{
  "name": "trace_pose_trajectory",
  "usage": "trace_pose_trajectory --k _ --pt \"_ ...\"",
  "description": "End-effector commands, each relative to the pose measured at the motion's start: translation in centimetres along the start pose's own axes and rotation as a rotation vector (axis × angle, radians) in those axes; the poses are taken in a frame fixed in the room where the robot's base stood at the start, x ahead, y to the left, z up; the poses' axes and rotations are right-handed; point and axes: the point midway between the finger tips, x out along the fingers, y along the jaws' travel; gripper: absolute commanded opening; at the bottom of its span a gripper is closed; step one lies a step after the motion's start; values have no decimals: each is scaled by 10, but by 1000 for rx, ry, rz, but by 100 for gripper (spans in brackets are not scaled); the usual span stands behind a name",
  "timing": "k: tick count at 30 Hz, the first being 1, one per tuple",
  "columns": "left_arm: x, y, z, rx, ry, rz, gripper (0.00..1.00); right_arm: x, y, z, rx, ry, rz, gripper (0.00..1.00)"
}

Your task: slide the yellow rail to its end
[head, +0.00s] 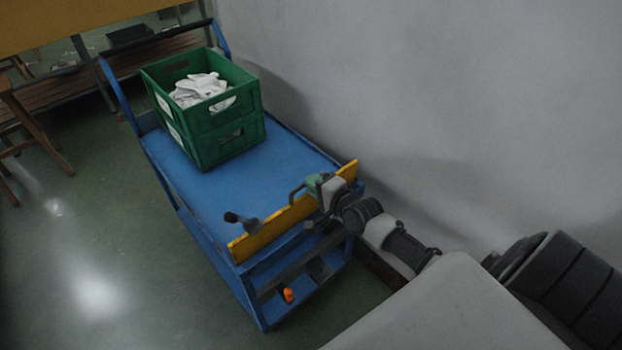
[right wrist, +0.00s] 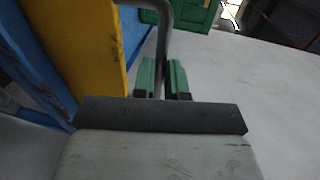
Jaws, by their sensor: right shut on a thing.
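The yellow rail (head: 275,228) stands on edge across the near end of the blue cart. It also fills the left of the right wrist view (right wrist: 85,50). My right gripper (head: 314,184) is at the right part of the rail. In the right wrist view its green fingers (right wrist: 162,80) are shut on a grey bent handle (right wrist: 163,25), which also shows in the head view (head: 294,192). How the handle joins the rail is hidden. My left gripper is not in view.
The blue cart (head: 200,185) carries a green crate (head: 225,150) with white cloth items (head: 200,90) at its far end. A dark knob on a stem (head: 240,220) stands beside the rail's left part. A grey wall (head: 450,110) runs close along the right. Floor is open at left.

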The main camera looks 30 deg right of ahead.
Motion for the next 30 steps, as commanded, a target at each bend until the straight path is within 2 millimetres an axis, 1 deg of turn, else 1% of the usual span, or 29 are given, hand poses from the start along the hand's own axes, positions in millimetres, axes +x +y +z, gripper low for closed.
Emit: trace_pose_trajectory --k 11,12,14,23,26,30 --pt "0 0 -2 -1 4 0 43 -2 4 1 0 -2 7 0" --pt "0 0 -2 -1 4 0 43 -2 4 1 0 -2 7 16" --pt "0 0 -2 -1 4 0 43 -2 4 1 0 -2 7 23" --pt "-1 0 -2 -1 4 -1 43 -4 2 1 0 -1 3 23" --pt "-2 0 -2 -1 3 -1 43 -13 2 0 1 -1 5 23" --pt "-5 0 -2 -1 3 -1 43 -38 2 1 2 -1 6 23"
